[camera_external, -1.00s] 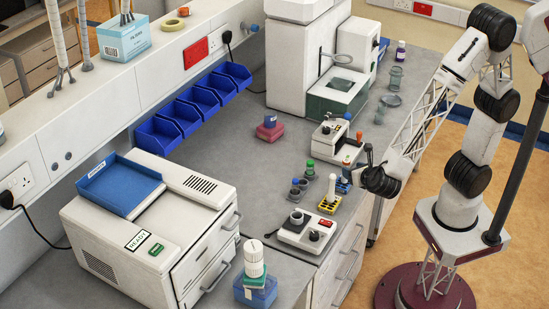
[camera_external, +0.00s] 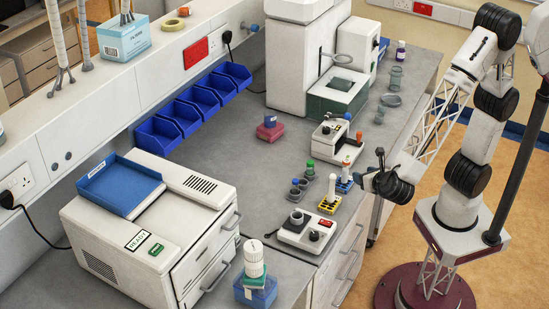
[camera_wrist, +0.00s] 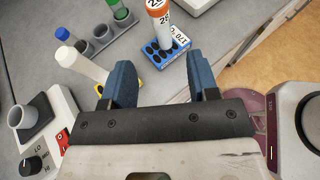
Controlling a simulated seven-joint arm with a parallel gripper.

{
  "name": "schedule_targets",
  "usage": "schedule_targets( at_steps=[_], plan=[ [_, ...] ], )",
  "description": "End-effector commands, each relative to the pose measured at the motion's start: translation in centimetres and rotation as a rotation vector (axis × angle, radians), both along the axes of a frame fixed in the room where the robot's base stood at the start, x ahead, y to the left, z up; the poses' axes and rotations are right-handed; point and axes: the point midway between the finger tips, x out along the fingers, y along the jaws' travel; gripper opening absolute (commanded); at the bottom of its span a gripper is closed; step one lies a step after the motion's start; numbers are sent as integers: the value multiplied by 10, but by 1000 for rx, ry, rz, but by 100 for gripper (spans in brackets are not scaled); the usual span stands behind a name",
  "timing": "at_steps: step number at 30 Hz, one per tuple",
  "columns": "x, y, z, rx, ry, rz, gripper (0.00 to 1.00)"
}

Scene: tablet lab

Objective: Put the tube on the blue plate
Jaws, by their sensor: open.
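A white tube with an orange cap (camera_wrist: 158,8) stands in a small blue block with holes (camera_wrist: 172,50), in front of my gripper in the wrist view; the tube also shows in the external view (camera_external: 346,173). A flat blue tray (camera_external: 120,187) lies on the white machine at left in the external view. My gripper (camera_wrist: 163,80) is open, with nothing visible between its fingers. In the external view it is right of the blocks, at the bench edge (camera_external: 371,164).
A grey rack (camera_wrist: 101,36) with a green-capped tube stands behind the tubes. A white knobbed device (camera_external: 306,231) stands in front of the yellow block. A red block with a blue top (camera_external: 269,128) stands farther back. Grey bench around it is clear.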

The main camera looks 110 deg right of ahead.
Motion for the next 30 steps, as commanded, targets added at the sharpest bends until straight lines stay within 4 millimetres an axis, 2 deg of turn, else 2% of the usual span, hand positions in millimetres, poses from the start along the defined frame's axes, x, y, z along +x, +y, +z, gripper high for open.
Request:
schedule_targets(
  at_steps=[14, 19, 23, 30],
  plan=[
    [0, 0, 0, 1, 0, -1, 55],
    [-6, -5, 4, 31, -23, -33, 55],
    [-20, -13, 10, 102, -73, -107, 55],
    [-65, -32, 28, 343, -261, -369, 55]
  ],
)
